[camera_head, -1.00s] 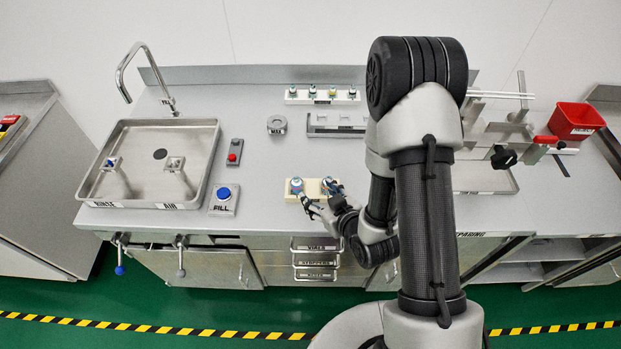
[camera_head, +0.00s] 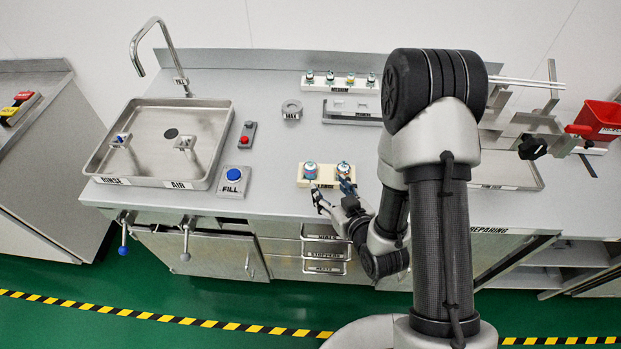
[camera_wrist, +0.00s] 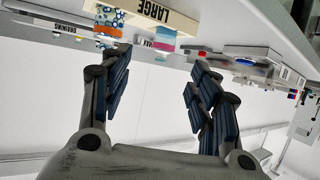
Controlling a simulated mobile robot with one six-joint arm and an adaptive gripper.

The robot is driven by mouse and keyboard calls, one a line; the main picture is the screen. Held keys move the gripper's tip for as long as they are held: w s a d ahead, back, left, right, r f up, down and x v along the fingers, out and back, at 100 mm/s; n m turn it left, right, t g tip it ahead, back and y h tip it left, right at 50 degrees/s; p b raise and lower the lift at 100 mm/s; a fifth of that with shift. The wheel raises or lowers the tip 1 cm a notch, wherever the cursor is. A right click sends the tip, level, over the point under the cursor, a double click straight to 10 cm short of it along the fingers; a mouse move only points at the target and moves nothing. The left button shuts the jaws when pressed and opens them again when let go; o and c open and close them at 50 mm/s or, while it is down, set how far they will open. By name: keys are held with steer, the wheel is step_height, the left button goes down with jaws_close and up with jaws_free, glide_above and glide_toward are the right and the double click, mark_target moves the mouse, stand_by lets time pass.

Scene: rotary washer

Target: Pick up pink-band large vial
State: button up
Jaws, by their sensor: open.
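The pink-band large vial (camera_wrist: 164,38) has blue and pink bands and stands in a cream holder (camera_wrist: 162,13) marked LARGE. In the head view it appears to be the left vial (camera_head: 310,171) of the two in the holder (camera_head: 327,183). My gripper (camera_wrist: 160,62) is open and empty. In the wrist view the pink-band vial shows beyond and between the fingertips, apart from them. In the head view my gripper (camera_head: 334,193) is at the holder's front side.
A sink tray (camera_head: 215,150) and blue FILL button (camera_head: 233,174) are to the left. A holder with small vials (camera_head: 340,85), a round MAX piece (camera_head: 292,109) and a metal rack (camera_head: 352,110) stand behind. The bench between FILL and the LARGE holder is clear.

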mark_target(313, 173)
steer(key=shift+b+x, duration=1.1)
steer(key=x, duration=0.4)
steer(key=shift+w+a, duration=0.1)
steer(key=shift+w, duration=0.1)
steer(key=x, duration=0.2)
steer(key=b+x, duration=0.1)
steer(key=x, duration=0.2)
steer(key=shift+s+a+f, duration=0.15)
steer(key=shift+a+f, duration=0.05)
steer(key=shift+a, duration=0.1)
steer(key=shift+c, duration=0.2)
